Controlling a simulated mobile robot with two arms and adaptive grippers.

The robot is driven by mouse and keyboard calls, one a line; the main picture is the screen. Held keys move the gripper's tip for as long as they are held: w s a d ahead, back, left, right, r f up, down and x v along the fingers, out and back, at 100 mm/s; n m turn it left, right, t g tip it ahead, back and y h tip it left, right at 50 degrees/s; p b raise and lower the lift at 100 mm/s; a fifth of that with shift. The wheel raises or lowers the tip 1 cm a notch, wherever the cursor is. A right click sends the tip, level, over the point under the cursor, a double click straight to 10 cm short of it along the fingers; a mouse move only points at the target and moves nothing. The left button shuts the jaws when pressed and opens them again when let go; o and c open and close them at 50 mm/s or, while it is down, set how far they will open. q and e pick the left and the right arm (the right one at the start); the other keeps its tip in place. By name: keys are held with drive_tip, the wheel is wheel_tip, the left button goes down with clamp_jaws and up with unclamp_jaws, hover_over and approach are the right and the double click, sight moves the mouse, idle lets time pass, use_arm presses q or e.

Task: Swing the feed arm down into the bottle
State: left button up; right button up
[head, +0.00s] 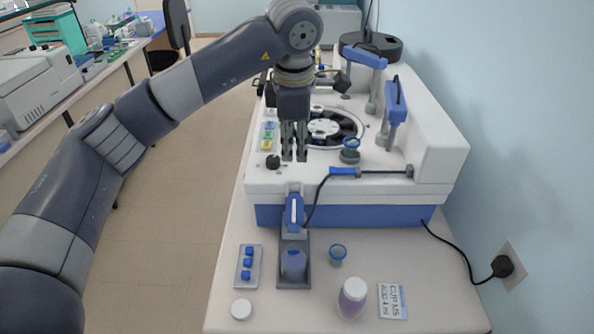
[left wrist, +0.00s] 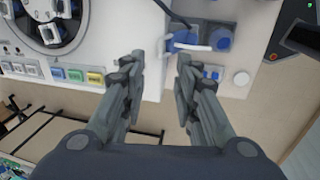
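A blue feed arm (head: 294,212) with a pale strip stands at the front edge of the white machine; a dark cable runs from it. In the left wrist view, the arm (left wrist: 184,40) and a white curved tube show just beyond the fingers. A bluish bottle (head: 293,264) sits below it in a dark grey holder (head: 294,283); its top is partly hard to make out. It seems to show in the left wrist view too (left wrist: 220,39). My left gripper (head: 294,155) points down above the machine's front, behind the feed arm, open and empty. My right gripper is not in view.
The white machine (head: 440,160) carries a round carousel and blue-topped arms. On the bench are a tray of blue pieces (head: 248,265), a small cup (head: 338,253), a white cap (head: 241,309), a white-capped purple bottle (head: 353,297) and a label card (head: 392,301).

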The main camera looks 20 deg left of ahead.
sight(296, 181)
use_arm(q)
drive_tip(key=f+p, duration=0.1)
drive_tip(key=f, duration=0.2)
drive_tip(key=w+f+p, duration=0.1)
drive_tip(key=f, duration=0.2)
drive_tip(key=f+p, duration=0.1)
drive_tip(key=f, duration=0.2)
drive_tip(key=shift+w+a+f, duration=0.1)
drive_tip(key=shift+w+a, duration=0.1)
drive_tip(key=shift+w, duration=0.15)
drive_tip(key=shift+f+p, duration=0.3)
drive_tip(key=shift+f, duration=0.2)
drive_tip(key=shift+c, duration=0.4)
clamp_jaws()
